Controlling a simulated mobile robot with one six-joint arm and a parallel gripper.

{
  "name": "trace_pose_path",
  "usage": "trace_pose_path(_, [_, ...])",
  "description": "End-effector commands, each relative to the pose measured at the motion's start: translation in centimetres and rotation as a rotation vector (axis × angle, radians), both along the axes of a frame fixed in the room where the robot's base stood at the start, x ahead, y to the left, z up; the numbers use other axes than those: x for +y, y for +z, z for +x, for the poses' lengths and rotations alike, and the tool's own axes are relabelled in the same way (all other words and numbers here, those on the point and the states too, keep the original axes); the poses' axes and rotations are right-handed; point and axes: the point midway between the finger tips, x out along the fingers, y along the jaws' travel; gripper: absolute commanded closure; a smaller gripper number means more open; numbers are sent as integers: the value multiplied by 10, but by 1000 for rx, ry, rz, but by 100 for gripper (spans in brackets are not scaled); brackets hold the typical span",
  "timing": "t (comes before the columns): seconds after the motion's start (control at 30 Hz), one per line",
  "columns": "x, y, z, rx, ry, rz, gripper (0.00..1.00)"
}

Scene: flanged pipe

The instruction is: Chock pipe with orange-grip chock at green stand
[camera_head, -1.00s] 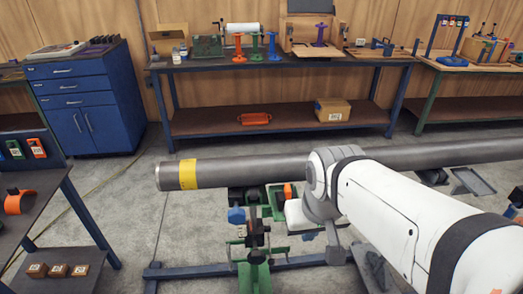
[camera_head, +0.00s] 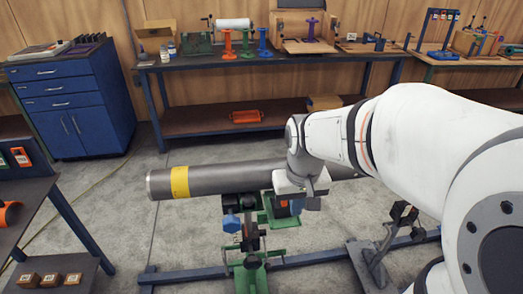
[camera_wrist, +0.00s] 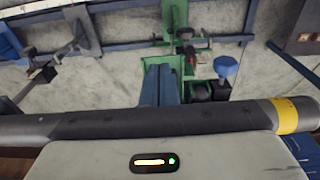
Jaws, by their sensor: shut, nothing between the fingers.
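The grey pipe (camera_head: 220,180), with a yellow band near its left end, lies level across the middle of the head view. It also crosses the wrist view (camera_wrist: 90,124). The green stand (camera_head: 250,270) is below it, with a blue knob (camera_head: 231,222) at its side; its green parts show in the wrist view (camera_wrist: 160,27). A small orange patch (camera_head: 297,206) beside the stand, under my gripper, may be the chock's orange grip; its shape is mostly hidden. My gripper (camera_head: 302,192) is shut and empty at the pipe's near side; its fingertips are hard to make out.
A blue floor rail (camera_head: 180,277) runs under the pipe, with another support (camera_head: 372,262) on the right. A side table (camera_head: 30,215) stands at left. The back bench (camera_head: 280,52) holds coloured stands, with an orange tray (camera_head: 245,117) on its lower shelf.

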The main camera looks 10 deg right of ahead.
Motion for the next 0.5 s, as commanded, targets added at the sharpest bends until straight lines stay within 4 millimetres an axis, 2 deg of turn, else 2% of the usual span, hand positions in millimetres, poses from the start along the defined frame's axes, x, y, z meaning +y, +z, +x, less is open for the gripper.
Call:
trace_pose_path(0.1, [1,-10,22,53,0,0,100])
trace_pose_path(0.2, [1,-17,32,77,1,1,100])
trace_pose_path(0.37, [2,-27,38,92,1,1,100])
trace_pose_path(0.5, [2,-45,38,94,1,1,100])
